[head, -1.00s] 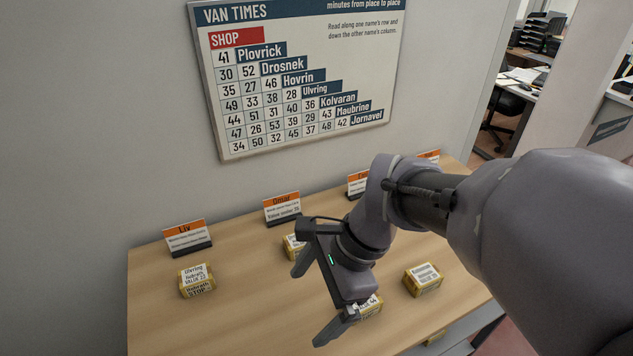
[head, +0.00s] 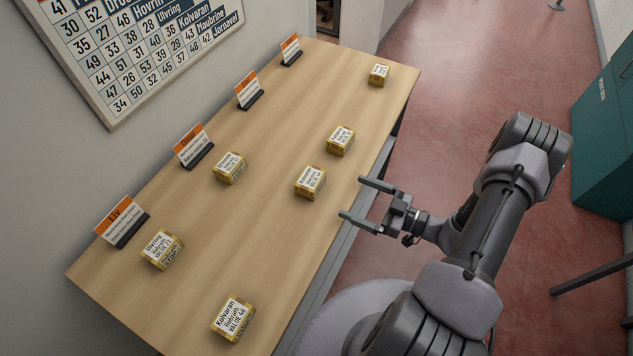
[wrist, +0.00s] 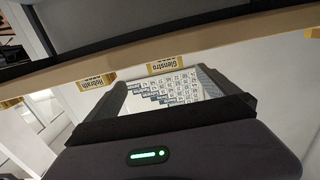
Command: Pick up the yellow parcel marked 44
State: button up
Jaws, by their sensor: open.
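Several yellow parcels with white labels lie on the counter. The parcel (head: 310,182) near the middle front edge seems to be the one marked 44, though its number is hard to read now. My gripper (head: 351,197) is open and empty, beside the counter's front edge, right of that parcel and apart from it. Its fingers point toward the counter. In the wrist view the spread fingers (wrist: 178,88) frame the wall chart, and a parcel labelled Glenstro (wrist: 172,65) shows above them at the counter edge.
Other parcels stand close behind (head: 340,140), toward the wall (head: 229,167), at the near end (head: 233,317), by the Liv sign (head: 122,221) and at the far end (head: 379,75). Name signs line the wall side of the counter (head: 270,225). A teal cabinet (head: 605,140) stands right.

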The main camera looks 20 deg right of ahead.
aim_at(320, 184)
jog(key=b+x, duration=0.1)
jog(key=x, duration=0.7)
jog(key=shift+w+a+f, duration=0.1)
jog(key=shift+a, duration=0.15)
jog(key=x, duration=0.2)
jog(key=b+x, duration=0.1)
jog(key=r+x, duration=0.1)
jog(key=x, duration=0.1)
jog(key=shift+a+b, duration=0.3)
jog(key=shift+a, duration=0.2)
jog(key=shift+d, duration=0.1)
jog(key=shift+c, duration=0.2)
